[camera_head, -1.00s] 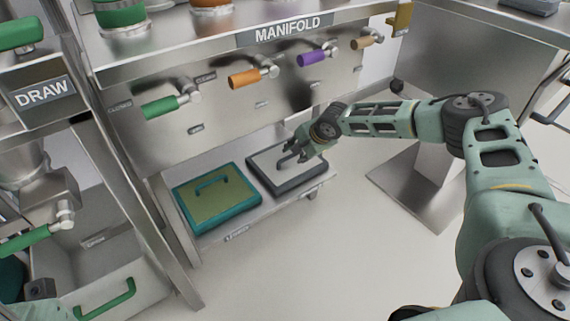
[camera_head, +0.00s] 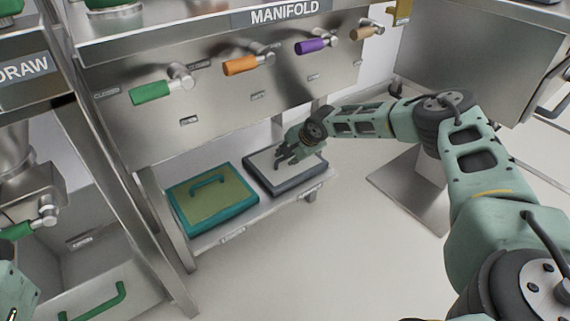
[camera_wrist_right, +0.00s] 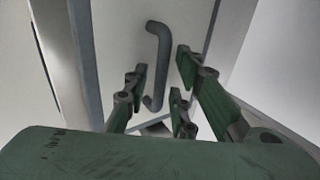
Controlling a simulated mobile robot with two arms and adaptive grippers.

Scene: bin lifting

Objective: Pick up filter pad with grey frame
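The filter pad with grey frame (camera_head: 289,187) lies on a low shelf, its pale top facing up. My right gripper (camera_head: 285,158) is over this pad and partly hides its handle. In the right wrist view, the pad's grey bent handle (camera_wrist_right: 158,65) stands between the spread fingers of my right gripper (camera_wrist_right: 158,85). The fingers are open, with gaps visible on both sides of the handle. The grey frame (camera_wrist_right: 83,60) also shows at left in that view.
A teal-framed filter pad (camera_head: 215,225) with a teal handle lies on the same shelf (camera_head: 262,212), close to the left of the grey one. The manifold panel (camera_head: 220,120) with coloured valve handles rises above and behind. The floor in front is clear.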

